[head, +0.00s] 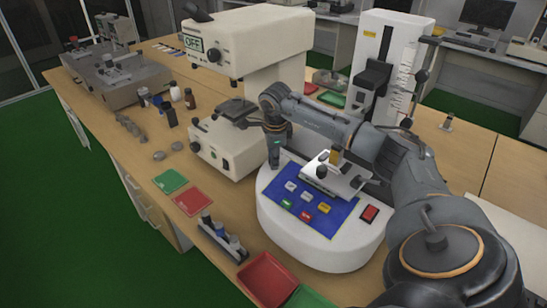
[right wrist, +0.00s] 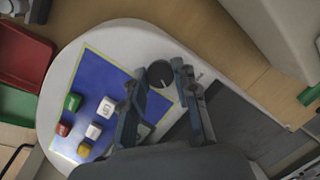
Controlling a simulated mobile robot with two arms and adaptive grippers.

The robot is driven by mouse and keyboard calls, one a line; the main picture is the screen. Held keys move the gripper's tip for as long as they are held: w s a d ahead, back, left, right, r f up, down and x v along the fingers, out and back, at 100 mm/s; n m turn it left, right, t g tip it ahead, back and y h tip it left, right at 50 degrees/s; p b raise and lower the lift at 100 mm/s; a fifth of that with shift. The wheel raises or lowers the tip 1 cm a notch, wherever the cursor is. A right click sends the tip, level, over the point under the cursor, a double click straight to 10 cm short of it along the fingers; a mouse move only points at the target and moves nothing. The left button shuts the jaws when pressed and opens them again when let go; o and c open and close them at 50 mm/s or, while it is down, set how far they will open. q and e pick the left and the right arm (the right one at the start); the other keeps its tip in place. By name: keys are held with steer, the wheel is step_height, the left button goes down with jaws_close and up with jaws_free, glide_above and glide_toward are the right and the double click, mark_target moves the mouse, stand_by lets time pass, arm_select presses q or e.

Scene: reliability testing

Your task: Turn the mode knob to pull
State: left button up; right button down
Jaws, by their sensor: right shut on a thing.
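The mode knob (right wrist: 161,74) is a dark, round knob with a short pale mark, beside the blue button panel (right wrist: 88,68) on the rounded white base. My right gripper (right wrist: 162,96) has one finger on each side of the knob and is shut on it. In the head view my right gripper (head: 274,155) points down at the panel's far left corner and hides the knob. The panel (head: 340,218) carries several white, green, red and yellow buttons. The knob's labels cannot be read. My left gripper is not in view.
A white instrument reading OFF (head: 193,43) stands close to my right gripper on the left. A white bracket with a dark knob (head: 321,171) sits above the panel. A red switch (head: 369,214) is at the base's right. Red and green trays (head: 268,280) lie in front.

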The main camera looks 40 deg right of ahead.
steer(key=n+g, duration=0.1)
steer(key=n, duration=0.4)
steer(key=shift+w+n, duration=0.1)
steer(key=shift+n, duration=0.3)
steer(key=n, duration=0.2)
steer(key=n+g, duration=0.1)
steer(key=n, duration=0.2)
steer(key=shift+f+g, duration=0.1)
steer(key=shift+g, duration=0.2)
steer(key=shift+n, duration=0.3)
steer(key=c, duration=1)
jaws_free()
steer(key=shift+w, duration=0.1)
steer(key=r, duration=0.8)
steer(key=a+r, duration=0.1)
steer(key=r, duration=0.3)
steer(key=shift+w, duration=0.4)
steer(key=shift+f, duration=0.15)
